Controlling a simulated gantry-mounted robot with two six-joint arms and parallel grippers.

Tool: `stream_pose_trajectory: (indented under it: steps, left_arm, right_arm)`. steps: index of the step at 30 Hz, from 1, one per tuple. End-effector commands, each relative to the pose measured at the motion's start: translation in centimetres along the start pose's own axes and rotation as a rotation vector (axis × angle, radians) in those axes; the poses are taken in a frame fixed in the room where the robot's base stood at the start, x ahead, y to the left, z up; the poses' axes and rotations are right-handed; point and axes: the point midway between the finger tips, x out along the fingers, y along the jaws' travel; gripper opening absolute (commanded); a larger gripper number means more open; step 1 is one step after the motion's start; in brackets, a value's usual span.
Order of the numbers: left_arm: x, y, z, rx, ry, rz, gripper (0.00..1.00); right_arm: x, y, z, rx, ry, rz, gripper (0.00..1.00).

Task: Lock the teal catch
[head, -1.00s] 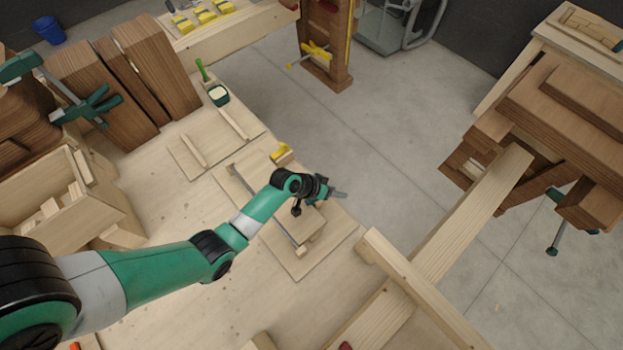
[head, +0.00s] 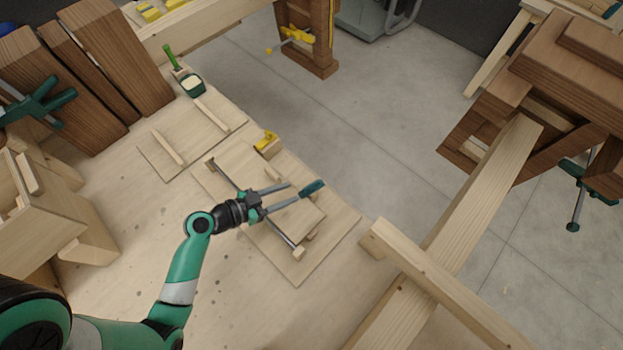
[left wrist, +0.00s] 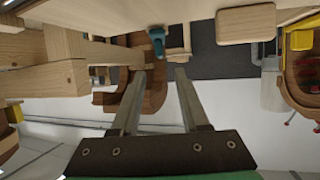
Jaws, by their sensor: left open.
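The teal catch (head: 312,188) is a small teal handle near the right edge of a plywood board (head: 285,265) on the workbench. My left gripper (head: 294,191) is open, with its two grey fingers pointing right toward the catch. The fingertips look close to it; whether they touch cannot be told. In the left wrist view the teal catch (left wrist: 157,41) shows just beyond the open fingertips (left wrist: 162,73), roughly in line with the gap between them. Nothing shows between the fingers. My right gripper is not in view.
A long metal bar (head: 240,190) lies across the board beneath my wrist. A yellow catch (head: 266,140) stands at the board's far edge. A second board (head: 175,148) lies behind. Wooden beams (head: 440,285) stand at the right; open floor (head: 385,125) lies beyond the bench edge.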

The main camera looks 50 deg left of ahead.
Motion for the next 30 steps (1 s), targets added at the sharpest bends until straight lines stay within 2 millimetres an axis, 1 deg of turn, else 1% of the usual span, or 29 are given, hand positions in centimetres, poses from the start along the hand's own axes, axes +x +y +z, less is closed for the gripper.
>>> stream_pose_trajectory:
  steps: [1, 6, 9, 11, 15, 18, 26, 30]
  left_arm:
    - [1.1, 0.1, 1.0, 0.005, 0.005, 0.001, 0.45]
    - [4.0, 0.1, 1.0, 0.006, 0.005, 0.002, 0.45]
    - [5.9, 0.1, 0.8, 0.005, 0.004, 0.002, 0.45]
    - [6.9, 0.1, 0.7, 0.003, 0.005, 0.001, 0.45]
    - [8.6, 0.1, 0.2, -0.001, 0.002, 0.001, 0.45]
    - [9.1, 0.0, 0.1, -0.002, 0.001, -0.001, 0.45]
    - [9.2, 0.0, 0.0, -0.003, 0.001, -0.001, 0.45]
    - [9.2, 0.0, 0.0, -0.003, 0.001, -0.001, 0.20]
  right_arm:
    - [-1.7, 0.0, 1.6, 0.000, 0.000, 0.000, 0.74]
    - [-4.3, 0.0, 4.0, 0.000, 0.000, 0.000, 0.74]
    - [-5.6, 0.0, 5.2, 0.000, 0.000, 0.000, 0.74]
    - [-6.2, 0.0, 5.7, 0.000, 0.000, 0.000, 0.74]
    - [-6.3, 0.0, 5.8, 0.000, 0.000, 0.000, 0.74]
    - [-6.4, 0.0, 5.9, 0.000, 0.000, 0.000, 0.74]
    - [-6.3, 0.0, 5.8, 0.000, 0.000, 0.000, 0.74]
    - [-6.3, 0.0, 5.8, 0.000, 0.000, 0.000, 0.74]
